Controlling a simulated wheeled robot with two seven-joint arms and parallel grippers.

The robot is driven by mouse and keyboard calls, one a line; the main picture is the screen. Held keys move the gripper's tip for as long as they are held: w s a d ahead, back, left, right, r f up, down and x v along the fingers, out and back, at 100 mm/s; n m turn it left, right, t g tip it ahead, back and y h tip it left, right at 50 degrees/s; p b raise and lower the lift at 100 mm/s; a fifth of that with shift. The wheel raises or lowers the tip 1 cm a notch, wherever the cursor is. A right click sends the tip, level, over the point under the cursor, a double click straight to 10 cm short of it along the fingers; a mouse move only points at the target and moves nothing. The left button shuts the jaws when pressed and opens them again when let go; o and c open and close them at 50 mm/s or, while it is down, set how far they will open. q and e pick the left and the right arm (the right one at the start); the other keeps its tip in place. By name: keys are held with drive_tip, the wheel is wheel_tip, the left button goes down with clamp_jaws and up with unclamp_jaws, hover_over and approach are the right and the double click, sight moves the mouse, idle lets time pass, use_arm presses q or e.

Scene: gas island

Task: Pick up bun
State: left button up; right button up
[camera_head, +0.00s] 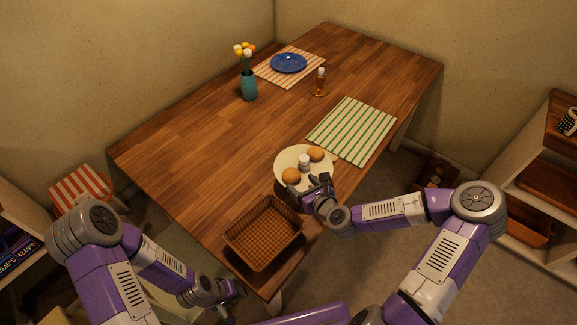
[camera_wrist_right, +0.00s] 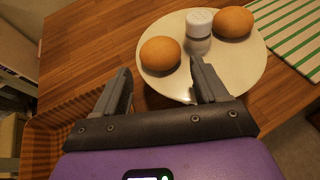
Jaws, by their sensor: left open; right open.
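Two round brown buns sit on a white plate (camera_head: 281,160) near the front right edge of the table. The nearer bun (camera_head: 291,175) also shows in the right wrist view (camera_wrist_right: 160,53). The farther bun (camera_head: 316,154) also shows there at the upper right (camera_wrist_right: 234,22). My right gripper (camera_head: 308,182) is open and empty at the plate's near side. In the right wrist view its fingers (camera_wrist_right: 160,88) point toward the nearer bun, which lies beyond and between the tips, apparently not gripped. My left gripper (camera_head: 231,292) is open, low by the table's front edge.
A white shaker (camera_head: 304,162) stands between the buns. A brown wicker basket (camera_head: 262,233) sits at the table's near corner. A green-striped mat (camera_head: 352,130) lies behind the plate. A teal vase (camera_head: 249,86), blue plate (camera_head: 289,63) and small bottle (camera_head: 320,78) stand farther back. The table's left middle is clear.

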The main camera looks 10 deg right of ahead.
sight(295, 179)
drive_tip(key=b+x, duration=0.1)
drive_tip(key=x, duration=0.5)
drive_tip(key=shift+s+f, duration=0.15)
drive_tip(key=c, duration=0.7)
